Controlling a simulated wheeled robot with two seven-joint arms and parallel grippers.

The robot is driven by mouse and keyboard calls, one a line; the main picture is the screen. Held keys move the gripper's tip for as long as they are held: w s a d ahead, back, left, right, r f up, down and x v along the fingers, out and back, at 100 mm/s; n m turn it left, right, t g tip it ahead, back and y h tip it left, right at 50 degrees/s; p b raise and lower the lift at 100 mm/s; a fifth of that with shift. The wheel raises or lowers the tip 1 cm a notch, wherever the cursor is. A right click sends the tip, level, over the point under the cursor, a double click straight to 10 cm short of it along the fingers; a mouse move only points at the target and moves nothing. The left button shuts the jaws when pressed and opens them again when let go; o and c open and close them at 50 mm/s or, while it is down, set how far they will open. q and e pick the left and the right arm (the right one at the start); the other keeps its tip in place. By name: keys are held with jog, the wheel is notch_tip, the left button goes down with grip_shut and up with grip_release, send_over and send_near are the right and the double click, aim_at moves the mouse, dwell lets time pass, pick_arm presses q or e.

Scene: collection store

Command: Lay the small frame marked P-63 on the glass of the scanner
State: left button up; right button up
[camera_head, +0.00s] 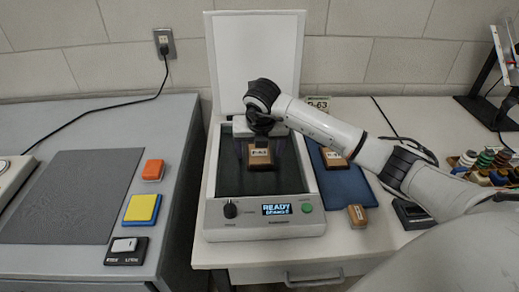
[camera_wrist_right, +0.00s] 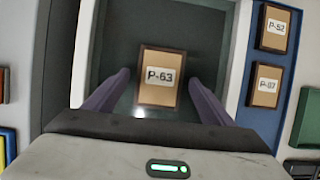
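The small wooden-edged frame marked P-63 (camera_head: 261,158) lies face up on the dark glass of the scanner (camera_head: 232,180). Its label also reads clearly in the right wrist view (camera_wrist_right: 160,78). My right gripper (camera_head: 260,143) is above the glass, pointing down over the frame. In the wrist view its two purple fingers (camera_wrist_right: 157,80) stand apart on either side of the frame, with a visible gap on each side, so it is open. The scanner lid (camera_head: 256,60) stands raised at the back. My left gripper is not in view.
A blue mat (camera_head: 345,187) right of the scanner holds frames P-52 (camera_wrist_right: 276,27) and P-07 (camera_wrist_right: 266,85). A small brown block (camera_head: 357,215) lies near its front. My right arm spans the right side. A grey table (camera_head: 180,150) stands left with a dark mat (camera_head: 70,195).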

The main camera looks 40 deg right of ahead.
jog(key=v, duration=1.2)
jog(key=shift+a, duration=0.1)
dwell(0.9)
